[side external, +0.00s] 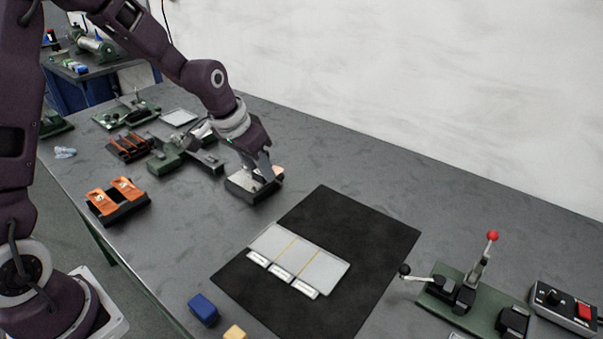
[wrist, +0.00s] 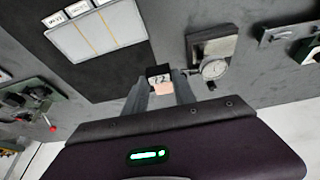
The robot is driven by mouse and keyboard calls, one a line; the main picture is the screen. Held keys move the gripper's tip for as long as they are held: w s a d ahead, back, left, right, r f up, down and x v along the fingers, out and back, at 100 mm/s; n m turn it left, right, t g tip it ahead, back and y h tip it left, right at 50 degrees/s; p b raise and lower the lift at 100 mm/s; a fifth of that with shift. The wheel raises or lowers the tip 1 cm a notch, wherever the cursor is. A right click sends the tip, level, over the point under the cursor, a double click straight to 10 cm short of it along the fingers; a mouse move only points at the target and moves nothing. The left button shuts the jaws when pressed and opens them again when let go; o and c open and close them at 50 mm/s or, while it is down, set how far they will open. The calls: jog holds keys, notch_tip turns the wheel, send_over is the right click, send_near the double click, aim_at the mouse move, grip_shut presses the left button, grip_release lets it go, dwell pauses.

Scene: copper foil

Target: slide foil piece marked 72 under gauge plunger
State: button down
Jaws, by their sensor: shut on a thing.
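My gripper (wrist: 160,84) is shut on the foil piece (wrist: 164,90), a small copper-coloured piece with a dark, white-edged tag reading 72, between the two fingertips in the wrist view. In the side view my gripper (side external: 268,164) is low over the table and the copper-coloured foil (side external: 278,172) shows at its tip. The gauge (wrist: 213,69) has a round white dial and a grey base block (wrist: 212,46); it stands just right of the fingers in the wrist view. In the side view the gauge base (side external: 246,189) is beside my gripper, partly covered by it. The plunger tip cannot be made out.
A pale three-section tray with labels (side external: 325,270) lies on a black mat (side external: 350,225). An orange-topped rack (side external: 118,197) and green tools (side external: 165,160) stand left. A lever press (side external: 465,290) and switch box (side external: 566,305) are at right. Blue (side external: 203,308) and yellow (side external: 235,332) blocks lie in front.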

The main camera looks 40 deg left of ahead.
jog(key=a+m, duration=0.1)
jog(key=a, duration=0.4)
jog(key=m+g+h, duration=0.4)
jog(key=m, duration=1.3)
send_near(245, 179)
jog(key=a, duration=0.3)
jog(key=shift+w+d+f, duration=0.1)
jog(key=shift+f, duration=1)
jog(key=shift+w+d+f, duration=0.1)
jog(key=shift+f, duration=1)
jog(key=shift+f, duration=0.55)
jog(key=shift+d, duration=2.45)
jog(key=shift+f, duration=0.2)
